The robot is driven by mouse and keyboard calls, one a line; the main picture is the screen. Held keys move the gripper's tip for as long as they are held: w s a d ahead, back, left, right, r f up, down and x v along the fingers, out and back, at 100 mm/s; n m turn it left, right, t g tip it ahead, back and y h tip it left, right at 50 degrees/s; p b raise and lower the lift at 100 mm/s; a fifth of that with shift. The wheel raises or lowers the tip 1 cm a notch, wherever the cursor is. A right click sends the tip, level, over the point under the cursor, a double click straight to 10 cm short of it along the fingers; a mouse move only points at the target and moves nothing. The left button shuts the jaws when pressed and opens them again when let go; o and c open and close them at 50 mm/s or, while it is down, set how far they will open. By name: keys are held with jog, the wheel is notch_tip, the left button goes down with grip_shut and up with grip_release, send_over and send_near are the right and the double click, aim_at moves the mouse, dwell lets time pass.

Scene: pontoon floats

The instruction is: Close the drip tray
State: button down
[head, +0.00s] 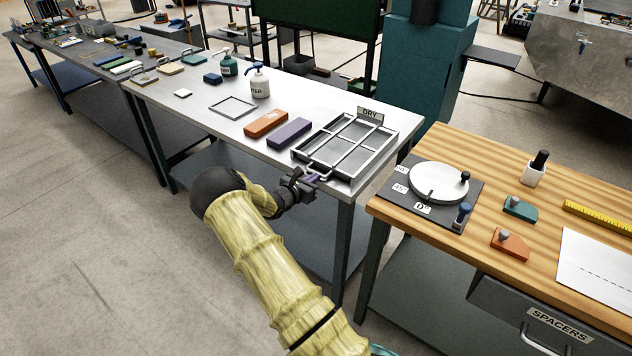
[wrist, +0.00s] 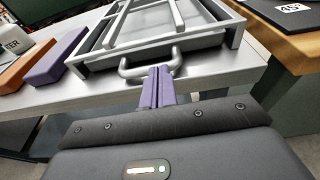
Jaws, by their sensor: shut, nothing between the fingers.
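The drip tray (wrist: 205,45) is a shallow grey metal tray under the barred drying rack (head: 345,137) at the near right of the metal bench. Its front, with a bar handle (wrist: 126,68), faces me and appears to stick out a little from the rack. How far it is out is hard to tell. My gripper (wrist: 158,74) has its purple fingers together and empty, at the middle of the handle. Whether they touch the handle is unclear. In the head view my gripper (head: 312,180) is at the bench's front edge, hiding part of the handle.
A purple block (head: 289,133) and an orange block (head: 266,123) lie left of the rack. A DRY sign (head: 370,115) stands behind it. The wooden bench (head: 450,150) with a round dial stands at the right, across a narrow gap.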

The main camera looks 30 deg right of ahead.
jog(key=shift+d+r, duration=0.3)
jog(key=shift+d, duration=0.05)
jog(key=shift+a, duration=0.1)
jog(key=v, duration=1.4)
jog(key=shift+a+f, duration=0.25)
jog(key=shift+a, duration=0.05)
jog(key=shift+w, duration=0.25)
